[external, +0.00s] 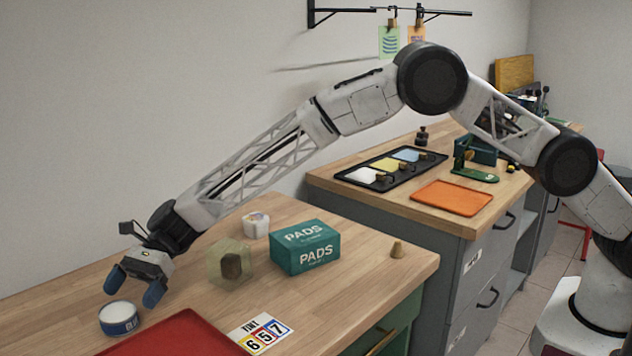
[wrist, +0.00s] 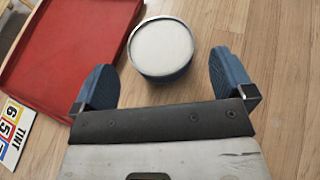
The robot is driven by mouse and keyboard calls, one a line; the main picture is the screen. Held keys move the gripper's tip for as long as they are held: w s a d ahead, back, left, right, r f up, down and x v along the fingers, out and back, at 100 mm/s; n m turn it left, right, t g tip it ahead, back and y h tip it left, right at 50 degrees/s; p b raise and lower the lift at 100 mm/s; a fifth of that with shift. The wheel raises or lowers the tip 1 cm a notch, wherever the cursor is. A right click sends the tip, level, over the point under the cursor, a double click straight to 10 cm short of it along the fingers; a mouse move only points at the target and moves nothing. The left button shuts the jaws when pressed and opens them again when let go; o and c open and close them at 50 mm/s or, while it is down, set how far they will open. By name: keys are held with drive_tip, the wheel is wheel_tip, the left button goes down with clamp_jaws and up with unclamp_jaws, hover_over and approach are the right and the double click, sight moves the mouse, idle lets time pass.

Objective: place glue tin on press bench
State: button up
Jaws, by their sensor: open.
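A short round blue tin with a white top (external: 119,318) stands upright on the near wooden bench, beside a red tray; its lettering is only partly readable. In the wrist view the tin (wrist: 162,48) lies just beyond and between my fingertips, with wood showing on both sides. My gripper (external: 133,291) is open and empty, tilted down just above and behind the tin; its two blue fingers also show in the wrist view (wrist: 163,80). The press bench (external: 400,212) is the separate wooden-topped grey cabinet at the back right, with a green press (external: 474,160) on it.
The red tray (external: 185,338) and a tint card (external: 262,334) lie near the tin. The press bench holds an orange mat (external: 452,198) and a black tray (external: 392,168).

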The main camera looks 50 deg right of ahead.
drive_tip(key=v, duration=0.8)
drive_tip(key=shift+d+r, duration=0.15)
drive_tip(key=shift+d, duration=0.05)
idle(0.7)
